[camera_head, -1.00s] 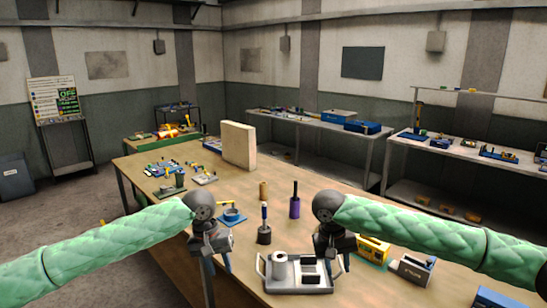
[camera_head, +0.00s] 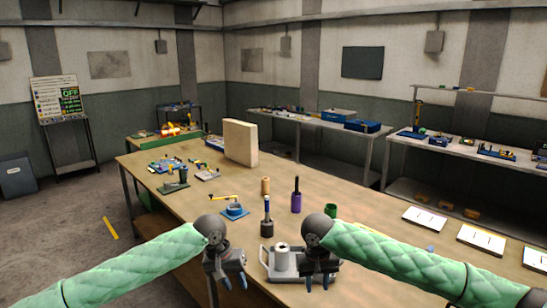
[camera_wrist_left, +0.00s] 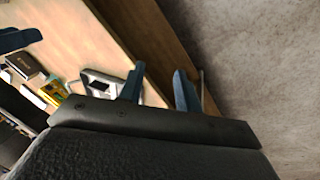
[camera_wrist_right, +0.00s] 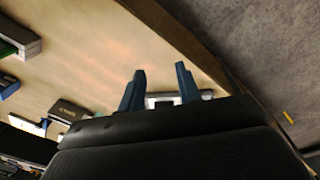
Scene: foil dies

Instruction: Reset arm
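My left gripper (camera_head: 234,281) hangs low at the table's near edge, left of the grey tray. Its two dark blue fingers stand apart with nothing between them; they also show in the left wrist view (camera_wrist_left: 160,88). My right gripper (camera_head: 317,284) points down and covers the right part of the grey handled tray (camera_head: 268,262) in the head view. Its fingers are apart in the right wrist view (camera_wrist_right: 160,85), where part of the tray shows behind them. I cannot tell whether it touches the tray. A pale cylinder (camera_head: 282,260) stands on the tray.
The wooden table (camera_head: 350,195) holds a dark-handled tool in a holder (camera_head: 266,220), a purple holder (camera_head: 296,200), a blue fixture (camera_head: 235,211) and a tan upright block (camera_head: 240,143). White panels (camera_head: 425,219) lie on the right. A yellow device (camera_wrist_left: 52,92) shows in the left wrist view.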

